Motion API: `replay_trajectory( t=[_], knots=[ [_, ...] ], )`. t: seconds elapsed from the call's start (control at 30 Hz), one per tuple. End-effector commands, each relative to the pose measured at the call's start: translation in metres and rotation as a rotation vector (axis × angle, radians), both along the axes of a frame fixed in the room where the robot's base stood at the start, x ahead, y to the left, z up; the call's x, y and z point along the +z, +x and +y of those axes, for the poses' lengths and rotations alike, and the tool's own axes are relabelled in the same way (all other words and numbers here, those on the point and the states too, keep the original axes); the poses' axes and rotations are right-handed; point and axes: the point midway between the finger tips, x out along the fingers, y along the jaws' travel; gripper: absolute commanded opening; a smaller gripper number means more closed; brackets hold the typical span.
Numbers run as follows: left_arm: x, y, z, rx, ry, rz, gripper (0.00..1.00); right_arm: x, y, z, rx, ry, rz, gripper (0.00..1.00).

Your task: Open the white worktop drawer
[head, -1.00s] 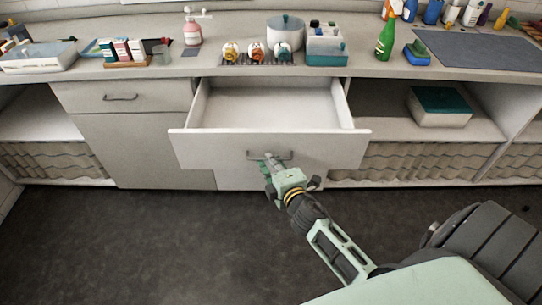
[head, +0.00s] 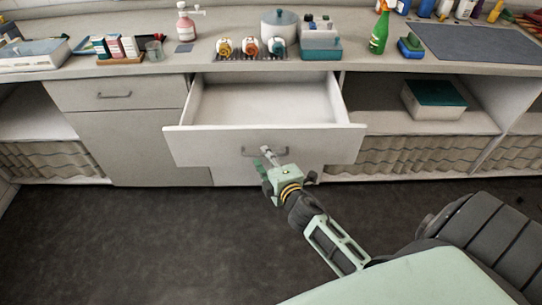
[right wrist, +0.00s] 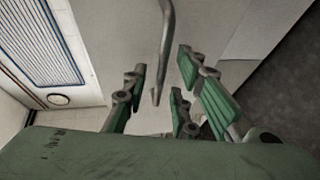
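The white worktop drawer (head: 264,141) stands pulled well out from under the counter, and its empty inside (head: 264,98) shows. Its grey bar handle (head: 277,151) is on the front panel. My right gripper (head: 265,160) is just in front of and slightly below the handle. In the right wrist view the green fingers (right wrist: 160,90) are spread apart, and the handle bar (right wrist: 167,35) reaches down toward the gap between them. I see no finger closed on the bar. My left gripper is not in view.
A closed drawer (head: 115,94) is to the left. An open shelf with a teal-lidded box (head: 433,99) is to the right. Bottles, a pot (head: 279,26) and trays stand on the counter (head: 220,60). The dark floor (head: 130,240) in front is clear.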

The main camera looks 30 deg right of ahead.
Motion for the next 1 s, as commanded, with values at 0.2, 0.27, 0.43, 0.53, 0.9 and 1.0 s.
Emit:
replay_trajectory(
  t=[0.2,0.27,0.43,0.53,0.9,1.0],
  knots=[
    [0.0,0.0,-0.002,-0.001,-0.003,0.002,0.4,0.004,-0.031,0.005,0.0,0.002,0.004,0.26],
    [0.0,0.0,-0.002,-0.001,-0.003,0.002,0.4,0.006,-0.043,0.007,0.0,0.004,0.003,0.26],
    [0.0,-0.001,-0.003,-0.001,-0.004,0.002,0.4,0.013,-0.077,0.012,-0.002,0.003,0.004,0.26],
    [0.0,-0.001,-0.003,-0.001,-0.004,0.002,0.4,0.017,-0.093,0.014,-0.001,0.003,0.002,0.26],
    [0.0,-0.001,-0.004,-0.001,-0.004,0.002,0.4,0.022,-0.115,0.017,-0.001,0.0,-0.001,0.26],
    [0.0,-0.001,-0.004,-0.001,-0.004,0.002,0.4,0.022,-0.115,0.017,-0.001,0.0,-0.001,0.26]
  ],
)
